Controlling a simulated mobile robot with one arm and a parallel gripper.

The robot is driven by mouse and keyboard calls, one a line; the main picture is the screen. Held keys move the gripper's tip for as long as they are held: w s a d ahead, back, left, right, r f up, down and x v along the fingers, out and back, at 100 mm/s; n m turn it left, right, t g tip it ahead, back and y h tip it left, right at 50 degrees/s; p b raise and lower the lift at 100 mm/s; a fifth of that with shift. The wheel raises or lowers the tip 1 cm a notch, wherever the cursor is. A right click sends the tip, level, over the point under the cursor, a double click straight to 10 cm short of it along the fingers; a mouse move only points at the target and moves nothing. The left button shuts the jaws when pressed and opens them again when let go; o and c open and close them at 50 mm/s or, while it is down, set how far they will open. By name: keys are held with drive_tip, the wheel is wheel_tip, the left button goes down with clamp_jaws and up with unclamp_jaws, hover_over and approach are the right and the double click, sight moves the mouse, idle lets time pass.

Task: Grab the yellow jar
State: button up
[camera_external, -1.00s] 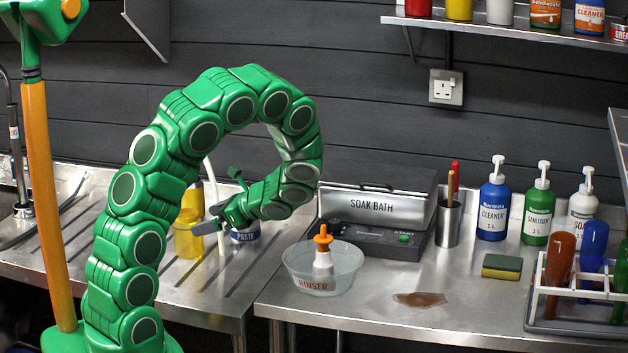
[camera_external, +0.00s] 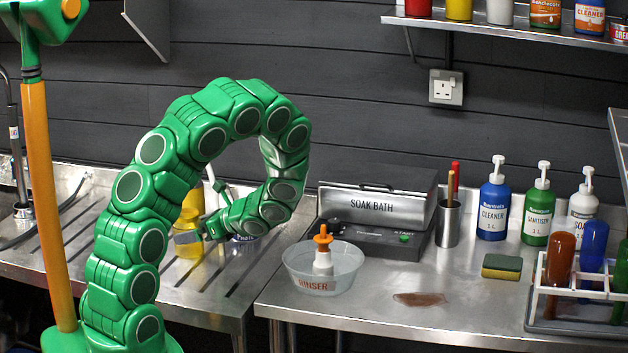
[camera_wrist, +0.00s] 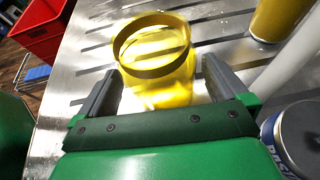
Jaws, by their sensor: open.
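The yellow jar (camera_external: 187,251) is a see-through, open-topped vessel on the ribbed steel drainer at left, partly hidden by my gripper (camera_external: 200,215) in the external view. In the wrist view the yellow jar (camera_wrist: 155,85) stands just ahead, its rim toward the top. My gripper (camera_wrist: 163,70) is open, one grey finger on each side of the jar's near part. A gap shows at the left finger; the right finger is close to the jar, and I cannot tell whether it touches.
A yellow bottle or cup (camera_wrist: 272,18) and a pale tube (camera_wrist: 290,62) stand right of the jar. A paste tub (camera_wrist: 298,138) sits near my gripper's right side. A red crate (camera_wrist: 38,28) is below the edge at left. The rinser bowl (camera_external: 296,272) stands farther right.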

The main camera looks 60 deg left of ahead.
drive_tip(key=shift+x, duration=1.1)
drive_tip(key=c, duration=1)
drive_tip(key=shift+r, duration=0.1)
drive_tip(key=shift+c, duration=0.2)
